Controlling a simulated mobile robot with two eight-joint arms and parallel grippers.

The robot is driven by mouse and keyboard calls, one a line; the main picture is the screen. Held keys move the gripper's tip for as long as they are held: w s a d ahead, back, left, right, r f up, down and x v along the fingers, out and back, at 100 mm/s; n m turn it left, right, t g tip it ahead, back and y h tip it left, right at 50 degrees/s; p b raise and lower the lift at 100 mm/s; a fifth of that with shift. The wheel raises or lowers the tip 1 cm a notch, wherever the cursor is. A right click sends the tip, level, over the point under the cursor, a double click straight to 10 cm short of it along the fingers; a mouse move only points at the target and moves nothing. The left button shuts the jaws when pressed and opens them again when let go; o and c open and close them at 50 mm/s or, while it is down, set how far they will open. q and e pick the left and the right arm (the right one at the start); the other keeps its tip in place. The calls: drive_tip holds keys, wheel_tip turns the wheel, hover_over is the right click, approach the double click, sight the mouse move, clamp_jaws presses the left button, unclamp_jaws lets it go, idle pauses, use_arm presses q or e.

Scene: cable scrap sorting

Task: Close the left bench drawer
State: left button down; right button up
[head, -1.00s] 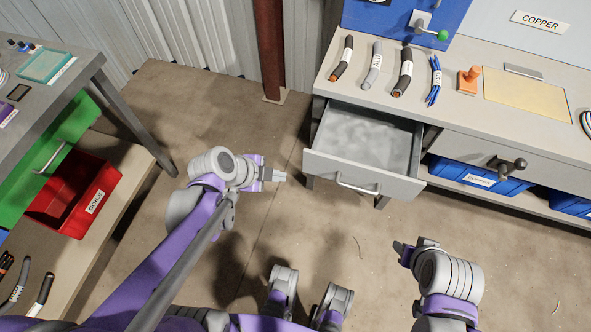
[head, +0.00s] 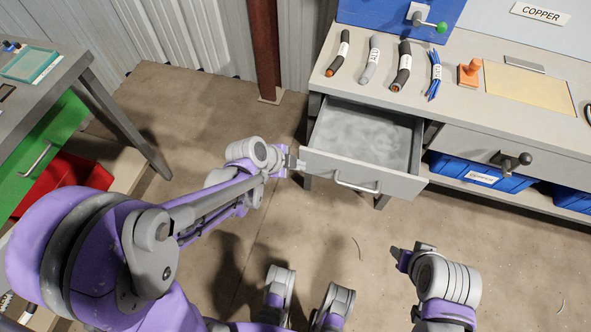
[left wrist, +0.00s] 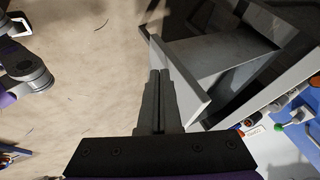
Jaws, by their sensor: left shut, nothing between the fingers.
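The left bench drawer (head: 364,174) is pulled out from the bench at its left end. Its tray is empty, and a bar handle (head: 357,187) sits on its grey front. My left gripper (head: 293,163) is shut and empty, at the left end of the drawer front. In the left wrist view its closed fingers (left wrist: 160,76) point along the drawer front (left wrist: 181,79), very close to its outer side; I cannot tell whether they touch. My right gripper (head: 397,253) is low over the floor, in front of the bench; its finger gap is not clear.
The bench top (head: 455,115) carries several cable pieces and an orange stamp (head: 469,72). A closed drawer with a dark knob (head: 512,161) is to the right. Blue bins stand below. A red post (head: 266,50) stands left of the bench. Floor before the drawer is clear.

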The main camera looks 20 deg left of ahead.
idle(0.3)
use_arm(q)
drive_tip(key=w, duration=2)
drive_tip(key=shift+w+r, duration=0.1)
drive_tip(key=shift+w, duration=0.05)
use_arm(e)
drive_tip(key=shift+s+r, duration=0.15)
